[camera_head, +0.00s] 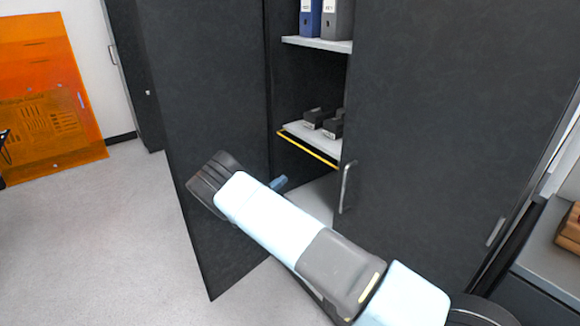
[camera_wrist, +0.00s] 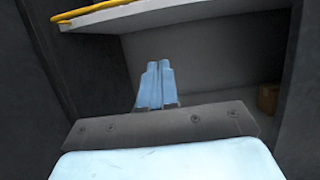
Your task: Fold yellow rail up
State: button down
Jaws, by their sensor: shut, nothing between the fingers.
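The yellow rail (camera_head: 307,149) runs along the front edge of a white shelf (camera_head: 322,139) inside the dark cabinet. In the wrist view the yellow rail (camera_wrist: 95,10) shows at the top left, at the shelf's edge. My gripper (camera_head: 279,183) is below the rail at the cabinet opening, partly hidden by my arm. In the wrist view my gripper's blue fingers (camera_wrist: 158,68) are together with nothing between them, apart from the rail and lower than it.
The left cabinet door (camera_head: 205,110) stands open; the right door (camera_head: 430,120) has a metal handle (camera_head: 346,187). Dark boxes (camera_head: 325,121) sit on the railed shelf, binders (camera_head: 322,18) above. A brown box (camera_wrist: 268,98) stands inside, right. The grey floor at left is clear.

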jog(key=shift+w+a+f+t+h, duration=0.15)
jog(key=shift+w+f+t+h, duration=0.2)
jog(key=shift+t+h, duration=0.25)
jog(key=shift+w+a+f+t+h, duration=0.15)
jog(key=shift+w+f+t+h, duration=0.1)
jog(key=shift+f+t+h, duration=0.3)
jog(key=shift+r, duration=0.1)
jog(key=shift+w, duration=0.1)
jog(key=s+a+r+x, duration=0.1)
jog(key=r+x, duration=0.1)
jog(key=x, duration=1)
jog(key=shift+r, duration=0.45)
jog(key=shift+w, duration=0.15)
